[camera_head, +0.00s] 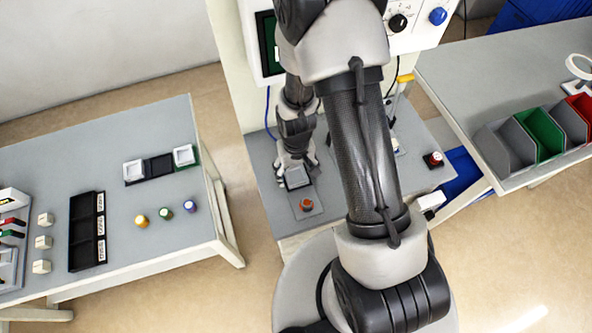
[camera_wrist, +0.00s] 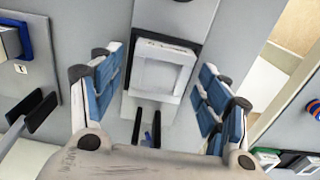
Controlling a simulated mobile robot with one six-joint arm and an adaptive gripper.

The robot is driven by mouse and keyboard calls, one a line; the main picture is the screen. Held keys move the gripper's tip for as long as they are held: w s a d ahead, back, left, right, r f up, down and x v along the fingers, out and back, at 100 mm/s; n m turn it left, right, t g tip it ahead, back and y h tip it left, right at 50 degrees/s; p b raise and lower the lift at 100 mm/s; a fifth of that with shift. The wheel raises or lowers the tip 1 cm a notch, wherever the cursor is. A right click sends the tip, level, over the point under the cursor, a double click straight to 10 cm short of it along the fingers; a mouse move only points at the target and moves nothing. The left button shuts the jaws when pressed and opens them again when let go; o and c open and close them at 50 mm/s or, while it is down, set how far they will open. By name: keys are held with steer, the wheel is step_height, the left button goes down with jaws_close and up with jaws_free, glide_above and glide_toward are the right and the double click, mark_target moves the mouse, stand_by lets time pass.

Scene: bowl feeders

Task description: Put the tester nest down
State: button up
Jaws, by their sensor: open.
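The tester nest is a white square frame with a grey recessed middle; it shows in the wrist view (camera_wrist: 162,74), sitting on a dark base on a grey plate. In the head view a pale grey square (camera_head: 297,178) in the same place lies just below my gripper (camera_head: 294,163). In the wrist view my gripper (camera_wrist: 162,110) is open, with blue-padded fingers on both sides of the nest. Gaps show between the fingers and the nest. The contact under the nest is hard to see.
An orange-red button (camera_head: 306,204) is on the plate in front of the nest. A red button box (camera_head: 433,160) stands to the right. The left table (camera_head: 150,232) carries a dark tray (camera_head: 158,168) with two white square pieces. Green and red bins (camera_head: 540,135) stand on the right table.

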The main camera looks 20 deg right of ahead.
step_height(320, 180, up, 12)
steer(key=r+p, duration=0.1)
steer(key=p, duration=0.3)
step_height(320, 180, up, 15)
steer(key=t, duration=0.2)
glide_above(296, 175)
steer(key=s, duration=0.3)
steer(key=s+r+t, duration=0.2)
steer(key=s+r, duration=0.9)
steer(key=s, duration=0.1)
steer(key=shift+r+t, duration=0.25)
steer(key=shift+t, duration=0.05)
steer(key=shift+s, duration=0.1)
